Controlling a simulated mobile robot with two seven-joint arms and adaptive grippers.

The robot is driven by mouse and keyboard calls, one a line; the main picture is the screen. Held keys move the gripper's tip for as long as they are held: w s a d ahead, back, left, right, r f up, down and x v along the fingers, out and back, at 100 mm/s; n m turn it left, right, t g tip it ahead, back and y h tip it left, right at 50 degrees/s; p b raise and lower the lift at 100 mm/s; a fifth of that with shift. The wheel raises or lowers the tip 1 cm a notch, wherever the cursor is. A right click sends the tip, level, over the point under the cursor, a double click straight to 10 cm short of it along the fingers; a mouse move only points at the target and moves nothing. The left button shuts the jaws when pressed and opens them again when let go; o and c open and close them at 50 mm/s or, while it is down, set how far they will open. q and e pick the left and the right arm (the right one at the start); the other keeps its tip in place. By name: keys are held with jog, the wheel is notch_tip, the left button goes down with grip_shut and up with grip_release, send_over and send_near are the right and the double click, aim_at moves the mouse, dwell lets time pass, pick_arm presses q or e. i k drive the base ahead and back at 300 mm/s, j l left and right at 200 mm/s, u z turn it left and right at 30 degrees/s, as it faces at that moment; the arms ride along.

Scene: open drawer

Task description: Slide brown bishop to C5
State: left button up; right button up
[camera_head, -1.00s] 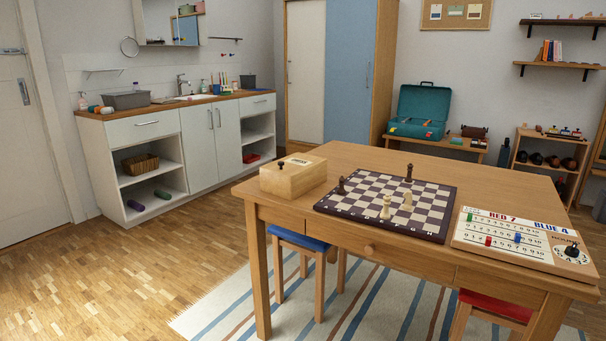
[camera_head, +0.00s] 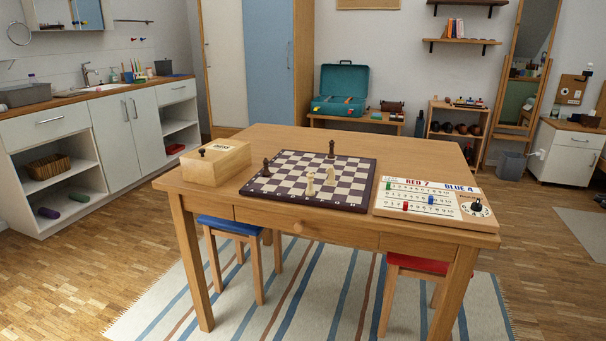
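The chessboard (camera_head: 350,196) lies on the wooden table (camera_head: 440,160). One brown piece (camera_head: 266,168) stands at the board's left edge. Another brown piece (camera_head: 331,149) stands near the far edge. They are too small to tell for certain which is the bishop. Two cream pieces stand towards the front and middle of the board, one (camera_head: 310,185) nearer and one (camera_head: 331,176) just behind to its right. The square labels are too small to read. Neither of my grippers is in view.
A wooden box (camera_head: 217,166) sits left of the board and a white scoreboard (camera_head: 420,203) sits right of it. A blue stool (camera_head: 228,226) and a red stool (camera_head: 418,264) are under the table. Floor and striped rug (camera_head: 290,300) are open in front.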

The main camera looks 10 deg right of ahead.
aim_at(266, 172)
jog(key=i+j, duration=0.15)
jog(key=j, duration=0.25)
jog(key=i+j, duration=0.2)
jog(key=j, duration=0.15)
jog(key=i+j, duration=0.15)
jog(key=j, duration=0.25)
jog(key=i+j, duration=0.15)
jog(key=j, duration=0.2)
jog(key=i+j, duration=0.2)
jog(key=j, duration=0.2)
